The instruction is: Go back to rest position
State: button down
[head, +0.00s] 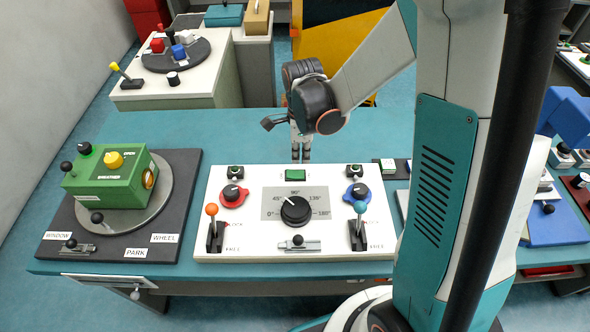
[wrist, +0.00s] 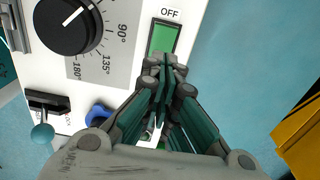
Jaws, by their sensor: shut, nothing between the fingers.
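My gripper (head: 301,150) hangs over the back edge of the white control panel (head: 260,190), just behind the green OFF switch (head: 295,175). In the wrist view my gripper (wrist: 166,65) has its fingers together and empty, with the tips close to the lower edge of the green switch (wrist: 162,38). Whether the tips touch the switch cannot be told. The black dial (head: 295,211) sits in the panel's middle on a grey degree scale. An orange-knobbed lever (head: 212,211) and a teal-knobbed lever (head: 360,208) stand upright at the panel's sides.
A green box (head: 110,183) on a round plate stands on a dark board at left. A white bench (head: 190,92) with a black turntable is behind. A yellow and black object (head: 335,40) stands behind my arm. Blue parts (head: 557,222) lie at right. The teal table behind the panel is clear.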

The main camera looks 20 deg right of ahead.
jog(key=shift+r+p, duration=0.35)
jog(key=shift+r, duration=0.45)
jog(key=s+r+n+t+b, duration=0.4)
jog(key=s+r+n+t, duration=0.3)
jog(key=s+r+n, duration=0.6)
jog(key=s+n, duration=0.2)
jog(key=n, duration=0.6)
jog(key=shift+r+n+b, duration=0.2)
jog(key=shift+n+b, duration=0.1)
jog(key=shift+b, duration=0.1)
dwell(0.4)
